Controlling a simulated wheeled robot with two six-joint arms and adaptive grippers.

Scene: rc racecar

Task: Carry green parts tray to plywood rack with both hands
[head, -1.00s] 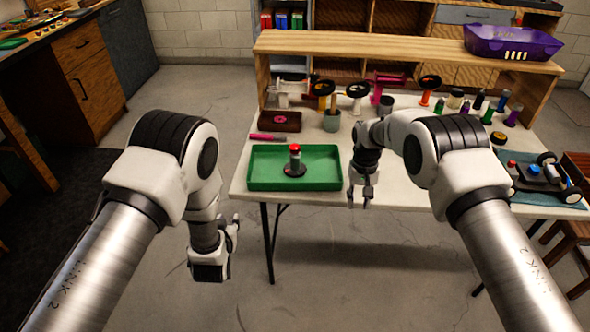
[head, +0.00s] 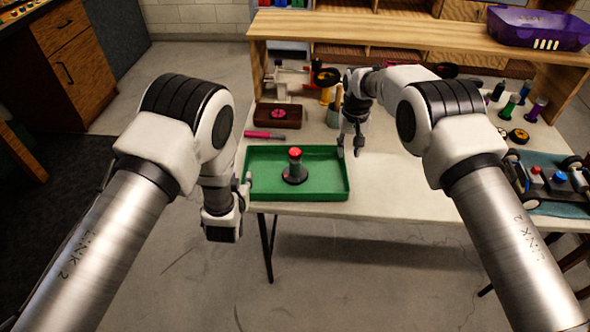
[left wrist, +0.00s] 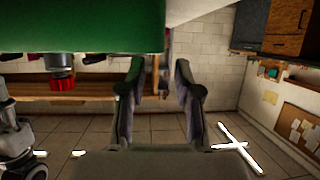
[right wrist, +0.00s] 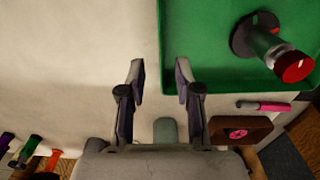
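The green parts tray (head: 325,190) lies on the white table near its front left edge, holding an upright red-topped dark plunger (head: 295,168). A light wooden rack (head: 400,35) spans the table's back.
A purple basket (head: 540,28) sits on the rack's right end. A dark red box (head: 278,115) and a pink-handled tool (head: 265,135) lie just behind the tray. A toy car chassis (head: 550,180) is at the right. The table (head: 400,190) right of the tray is clear.

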